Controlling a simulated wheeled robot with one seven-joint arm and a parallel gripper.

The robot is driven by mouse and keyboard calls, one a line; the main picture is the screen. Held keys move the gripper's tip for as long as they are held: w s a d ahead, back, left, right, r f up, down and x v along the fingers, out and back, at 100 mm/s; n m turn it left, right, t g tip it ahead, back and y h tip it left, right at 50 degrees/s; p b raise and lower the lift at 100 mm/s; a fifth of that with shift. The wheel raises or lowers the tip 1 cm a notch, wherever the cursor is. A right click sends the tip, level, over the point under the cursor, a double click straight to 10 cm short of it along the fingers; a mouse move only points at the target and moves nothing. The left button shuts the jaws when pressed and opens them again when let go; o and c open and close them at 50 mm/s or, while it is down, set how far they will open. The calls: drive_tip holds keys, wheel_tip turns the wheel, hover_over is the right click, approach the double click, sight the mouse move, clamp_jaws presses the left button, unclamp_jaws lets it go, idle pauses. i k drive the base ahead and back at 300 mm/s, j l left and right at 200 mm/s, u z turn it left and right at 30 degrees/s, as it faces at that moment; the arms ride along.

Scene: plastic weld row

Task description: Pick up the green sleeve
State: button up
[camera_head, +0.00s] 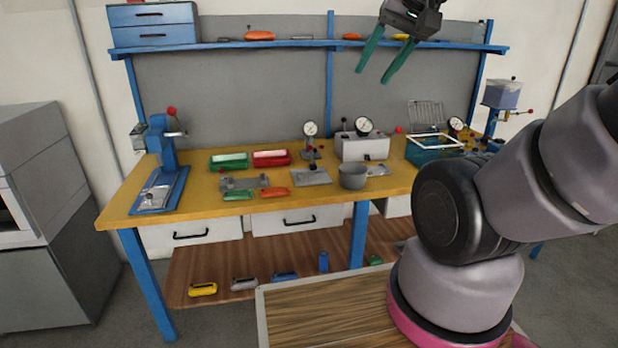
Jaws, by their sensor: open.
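A small green piece (238,195) lies near the front edge of the yellow workbench (215,215), next to an orange piece (275,192). Another small green piece (376,261) sits on the wooden lower shelf, near my arm. I cannot tell from their shapes which of them is the green sleeve. My gripper (374,76) is high at the top of the view, in front of the upper blue shelf. Its two teal fingers are spread, with nothing between them, well above the bench and apart from both green pieces.
On the bench stand a blue press (168,150), green (229,167) and red (271,165) trays, a grey bowl (353,182) and dial gauges. The lower shelf (225,262) holds yellow, grey and blue pieces. A wood-topped surface (325,315) is in front.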

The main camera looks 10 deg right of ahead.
sight(243, 194)
drive_tip(key=i+l+u, duration=0.35)
drive_tip(key=i+l, duration=0.2)
drive_tip(key=i+l+u, duration=0.3)
drive_tip(key=i+l, duration=0.35)
drive_tip(key=l, duration=0.05)
